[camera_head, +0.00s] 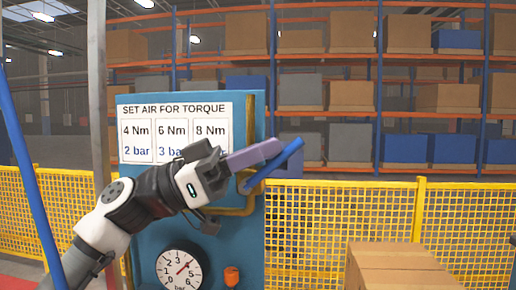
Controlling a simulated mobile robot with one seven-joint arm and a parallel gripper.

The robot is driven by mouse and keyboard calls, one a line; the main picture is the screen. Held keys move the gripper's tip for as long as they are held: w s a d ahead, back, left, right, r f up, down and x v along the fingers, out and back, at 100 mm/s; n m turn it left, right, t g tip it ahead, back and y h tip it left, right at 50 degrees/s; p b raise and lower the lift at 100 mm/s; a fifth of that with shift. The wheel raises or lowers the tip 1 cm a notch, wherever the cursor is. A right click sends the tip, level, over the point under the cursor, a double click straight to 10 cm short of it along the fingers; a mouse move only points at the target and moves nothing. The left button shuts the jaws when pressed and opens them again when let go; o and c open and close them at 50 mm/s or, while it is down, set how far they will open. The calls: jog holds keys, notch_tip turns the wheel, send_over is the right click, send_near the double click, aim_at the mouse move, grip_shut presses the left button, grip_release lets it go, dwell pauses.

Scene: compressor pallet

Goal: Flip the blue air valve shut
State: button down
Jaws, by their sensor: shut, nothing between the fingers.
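The blue air valve handle (291,163) sticks out at the right edge of the blue panel, slanting up to the right, beside the yellow pipe (249,206). My gripper (276,147) reaches in from the lower left. Its purple-grey fingers are shut with nothing between them, and their tips overlap the handle's upper left side in the picture. I cannot tell whether they touch it. The fingers and wrist hide part of the handle's pivot and of the pipe.
The blue panel (245,120) carries a white torque chart (174,110), a round pressure gauge (182,270) and an orange knob (232,275). A yellow mesh fence (340,225) stands behind. Cardboard boxes (400,268) stand at the lower right. A grey post (97,90) rises at left.

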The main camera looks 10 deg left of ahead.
jog(key=shift+d+g+y, duration=0.1)
jog(key=shift+g+y, duration=0.2)
dwell(0.9)
jog(key=shift+p, duration=0.35)
